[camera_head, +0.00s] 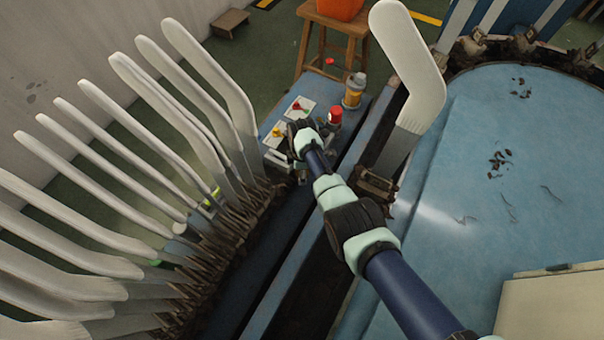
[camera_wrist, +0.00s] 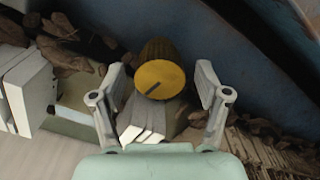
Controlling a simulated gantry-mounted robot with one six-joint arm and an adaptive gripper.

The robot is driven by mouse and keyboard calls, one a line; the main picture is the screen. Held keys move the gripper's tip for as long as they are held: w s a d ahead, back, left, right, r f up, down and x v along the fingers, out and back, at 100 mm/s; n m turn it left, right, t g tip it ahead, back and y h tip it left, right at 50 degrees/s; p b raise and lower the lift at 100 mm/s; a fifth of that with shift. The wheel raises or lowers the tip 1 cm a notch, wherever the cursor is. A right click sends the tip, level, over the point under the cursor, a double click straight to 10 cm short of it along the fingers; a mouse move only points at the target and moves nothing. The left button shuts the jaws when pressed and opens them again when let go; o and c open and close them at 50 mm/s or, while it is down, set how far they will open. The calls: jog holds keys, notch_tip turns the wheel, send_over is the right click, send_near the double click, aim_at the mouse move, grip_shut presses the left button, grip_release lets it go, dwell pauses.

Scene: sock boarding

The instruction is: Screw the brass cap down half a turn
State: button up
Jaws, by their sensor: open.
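The brass cap (camera_wrist: 165,72) is a round yellow disc in the middle of the wrist view. A dark slot-like mark runs from near its centre to its lower left edge. A brown ribbed body shows behind its upper edge. My gripper (camera_wrist: 160,90) is open, with one finger on each side of the cap and a clear gap on both sides. In the head view my gripper (camera_head: 301,168) is at the arm's far end, low by the blue machine bench; its fingers are small there. I cannot make out the cap in that view.
White sock boards (camera_head: 165,115) stand in a dense row left of the arm. Another upright board (camera_head: 410,65) stands close on its right. A yellow-labelled bottle (camera_head: 353,95) and a red-topped item (camera_head: 335,116) stand just beyond the gripper. The blue round table (camera_head: 510,190) is mostly clear.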

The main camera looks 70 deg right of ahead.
jog(key=shift+f, duration=0.15)
jog(key=c, duration=1.2)
jog(key=shift+o, duration=0.2)
jog(key=shift+m, duration=0.3)
jog(key=m, duration=0.5)
jog(key=shift+p, duration=0.3)
jog(key=m, duration=0.6)
jog(key=shift+m, duration=0.3)
